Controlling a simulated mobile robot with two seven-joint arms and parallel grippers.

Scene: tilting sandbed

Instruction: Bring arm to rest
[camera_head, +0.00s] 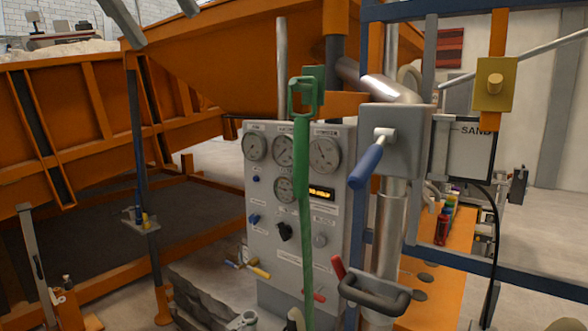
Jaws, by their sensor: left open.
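My left gripper (166,29) shows at the top left edge of the head view. Its two grey fingers reach in from above, slanting down to the right, and stand apart with nothing seen between them. The orange sandbed frame (90,110) shows behind and below the fingers. Most of my left arm is out of the picture. My right gripper is not in view.
A grey control panel (265,220) with gauges stands in the middle. A green lever (304,190) rises before it. Right of it are a grey box with a blue handle (367,165), a black handle (375,297) and blue rails (530,275). Sand (60,50) lies at upper left.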

